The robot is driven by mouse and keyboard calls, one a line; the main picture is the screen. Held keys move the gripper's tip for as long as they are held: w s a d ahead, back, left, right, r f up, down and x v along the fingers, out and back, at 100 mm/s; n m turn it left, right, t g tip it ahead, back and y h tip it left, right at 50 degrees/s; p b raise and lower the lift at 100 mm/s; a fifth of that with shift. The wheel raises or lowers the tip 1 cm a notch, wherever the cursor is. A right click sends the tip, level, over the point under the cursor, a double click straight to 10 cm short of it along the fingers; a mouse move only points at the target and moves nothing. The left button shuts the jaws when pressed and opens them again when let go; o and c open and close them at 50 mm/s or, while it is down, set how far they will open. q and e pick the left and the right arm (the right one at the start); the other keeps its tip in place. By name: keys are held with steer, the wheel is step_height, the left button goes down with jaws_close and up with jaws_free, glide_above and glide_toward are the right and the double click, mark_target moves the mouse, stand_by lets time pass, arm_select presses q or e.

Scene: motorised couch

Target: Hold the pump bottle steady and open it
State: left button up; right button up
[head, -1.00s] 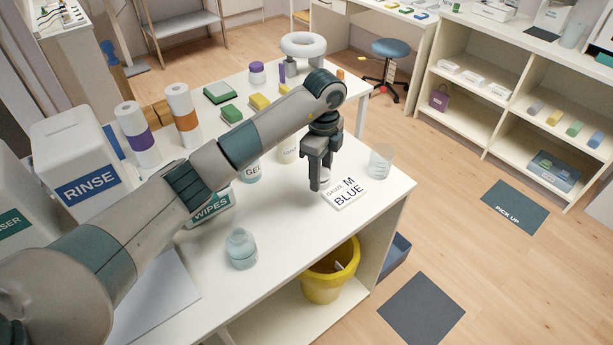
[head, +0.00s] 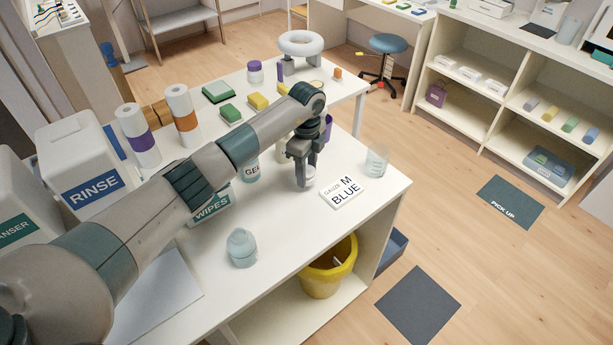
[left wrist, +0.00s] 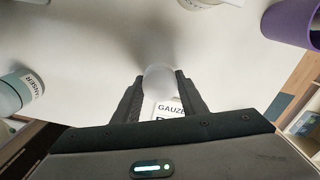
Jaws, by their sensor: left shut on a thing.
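My left gripper (head: 305,178) is low over the table, beside the gauze packet (head: 343,192). Its fingers are shut on a small whitish round thing (left wrist: 159,77), seen between the fingertips in the left wrist view; the fingers mostly hide it in the head view. I cannot tell whether it is part of a pump bottle. A pale blue bottle (head: 241,248) with a pointed top stands upright nearer me, apart from the gripper. A bottle marked GEL (head: 252,172) stands left of the gripper, partly behind my arm. My right gripper is out of view.
A WIPES box (head: 212,208) and RINSE container (head: 90,185) stand on the left. A clear beaker (head: 377,160) is near the table's right edge, and a purple cup (head: 327,127) is behind the gripper. The front middle of the table (head: 290,225) is clear.

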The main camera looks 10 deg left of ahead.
mark_target(307, 171)
arm_select(q)
step_height(307, 171, down, 3)
steer(key=shift+r+p, duration=0.2)
steer(key=shift+p, duration=0.3)
steer(key=shift+f, duration=0.1)
steer(key=shift+f, duration=0.2)
steer(key=o, duration=1.2)
steer(key=shift+c, duration=0.2)
steer(key=shift+r, duration=0.1)
steer(key=shift+r, duration=0.15)
steer(key=shift+r+b, duration=0.4)
steer(key=shift+r, duration=0.1)
step_height(307, 171, up, 10)
steer(key=b, duration=0.4)
steer(key=shift+r, duration=0.5)
